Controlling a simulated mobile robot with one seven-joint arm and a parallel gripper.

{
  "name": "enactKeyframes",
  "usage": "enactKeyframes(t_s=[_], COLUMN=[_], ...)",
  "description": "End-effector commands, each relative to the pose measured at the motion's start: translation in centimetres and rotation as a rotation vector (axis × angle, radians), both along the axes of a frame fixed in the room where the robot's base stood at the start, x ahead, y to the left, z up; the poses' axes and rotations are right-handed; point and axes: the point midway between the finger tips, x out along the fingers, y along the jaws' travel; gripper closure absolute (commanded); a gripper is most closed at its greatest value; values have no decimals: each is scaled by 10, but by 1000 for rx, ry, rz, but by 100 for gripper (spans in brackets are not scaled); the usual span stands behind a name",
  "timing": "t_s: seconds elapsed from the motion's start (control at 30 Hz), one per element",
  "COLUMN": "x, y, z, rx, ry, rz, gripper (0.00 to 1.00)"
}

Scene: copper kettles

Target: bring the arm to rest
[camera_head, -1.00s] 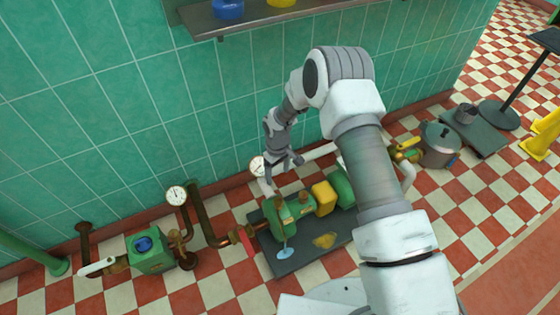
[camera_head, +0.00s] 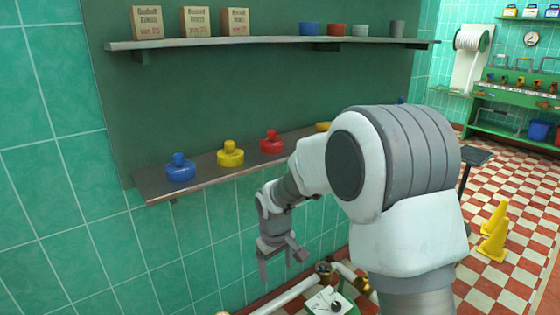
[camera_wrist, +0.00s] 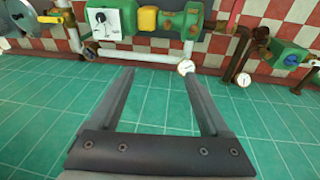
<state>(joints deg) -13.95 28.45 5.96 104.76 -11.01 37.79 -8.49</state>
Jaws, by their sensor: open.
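My gripper (camera_head: 283,262) hangs at the end of my raised, bent arm, below the lower shelf and in front of the green tiled wall. In the wrist view its two fingers (camera_wrist: 158,72) are spread apart with nothing between them but tiled wall. The fingers touch nothing that I can see. My upper arm hides part of the lower shelf and what stands behind it.
The lower shelf (camera_head: 210,178) holds a blue (camera_head: 180,168), a yellow (camera_head: 230,154) and a red (camera_head: 272,142) knobbed piece. Boxes and cups stand on the upper shelf (camera_head: 280,43). Pump machinery (camera_wrist: 170,22) and a gauge (camera_wrist: 185,67) are near the wall. Yellow cones (camera_head: 494,235) stand at right.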

Motion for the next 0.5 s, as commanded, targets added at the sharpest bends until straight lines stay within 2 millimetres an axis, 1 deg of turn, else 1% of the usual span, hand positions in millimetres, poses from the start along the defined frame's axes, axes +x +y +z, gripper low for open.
enactKeyframes(t_s=[0.03,0.1,0.2,0.27,0.4,0.5], x=[-6,-16,-32,-43,-72,-96], y=[-11,-23,-41,-51,-74,-89], z=[21,44,74,90,124,144], rx=[4,11,20,27,45,62], ry=[-19,-39,-65,-81,-118,-143], rz=[-27,-63,-114,-146,-218,-270], gripper=[19,19,19,19,19,19])
